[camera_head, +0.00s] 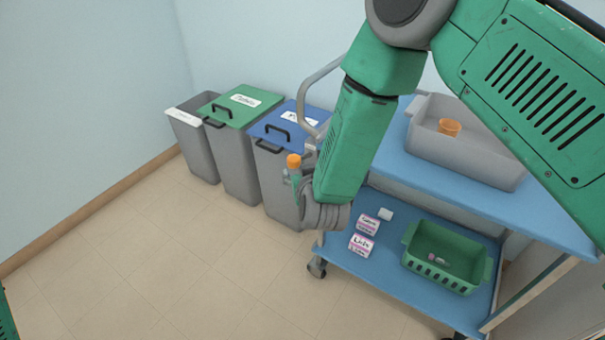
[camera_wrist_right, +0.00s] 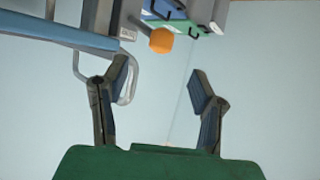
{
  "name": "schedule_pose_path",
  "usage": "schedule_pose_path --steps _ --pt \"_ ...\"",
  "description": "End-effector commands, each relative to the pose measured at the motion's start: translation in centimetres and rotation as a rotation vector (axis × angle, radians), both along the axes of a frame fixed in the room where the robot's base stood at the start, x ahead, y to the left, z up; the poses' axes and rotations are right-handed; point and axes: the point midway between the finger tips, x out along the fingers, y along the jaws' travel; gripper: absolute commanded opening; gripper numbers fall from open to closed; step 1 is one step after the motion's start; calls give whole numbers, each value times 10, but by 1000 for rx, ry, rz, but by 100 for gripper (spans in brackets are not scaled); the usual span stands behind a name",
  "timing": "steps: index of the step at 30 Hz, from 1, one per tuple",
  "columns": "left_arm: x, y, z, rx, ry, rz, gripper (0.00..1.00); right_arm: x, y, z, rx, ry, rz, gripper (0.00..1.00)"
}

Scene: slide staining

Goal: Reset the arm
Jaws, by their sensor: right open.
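My right arm (camera_head: 352,140) comes down from the upper right in the head view; its fingers are hidden there. In the right wrist view my right gripper (camera_wrist_right: 160,78) is open, with nothing between its fingers. An orange-capped tube (camera_head: 293,162) shows left of my right forearm in the head view, in front of the blue-lidded bin. The orange cap (camera_wrist_right: 161,40) also shows beyond the open fingertips in the wrist view. I cannot tell what supports the tube. My left gripper is not in view.
A green-lidded bin (camera_head: 238,107), a blue-lidded bin (camera_head: 275,135) and a grey bin (camera_head: 192,143) stand by the wall. The blue cart (camera_head: 440,183) holds a grey tub (camera_head: 487,165) above, and a green basket (camera_head: 468,285) and small boxes (camera_head: 363,244) below. Floor at left is clear.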

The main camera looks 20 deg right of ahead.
Motion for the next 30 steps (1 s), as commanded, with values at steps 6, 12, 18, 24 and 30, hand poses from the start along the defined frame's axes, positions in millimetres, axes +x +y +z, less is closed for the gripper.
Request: schedule_pose_path --steps 6,12,18,24,30 --pt "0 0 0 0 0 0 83 -9 1 4 -1 -1 0 53" --pt "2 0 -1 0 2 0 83 -8 1 4 0 -1 0 53" --pt "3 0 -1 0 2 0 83 -9 1 3 -1 2 2 53" --pt "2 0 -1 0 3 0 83 -54 -11 -39 0 154 51 53" --pt "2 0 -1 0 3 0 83 -178 -44 -110 17 524 128 53"
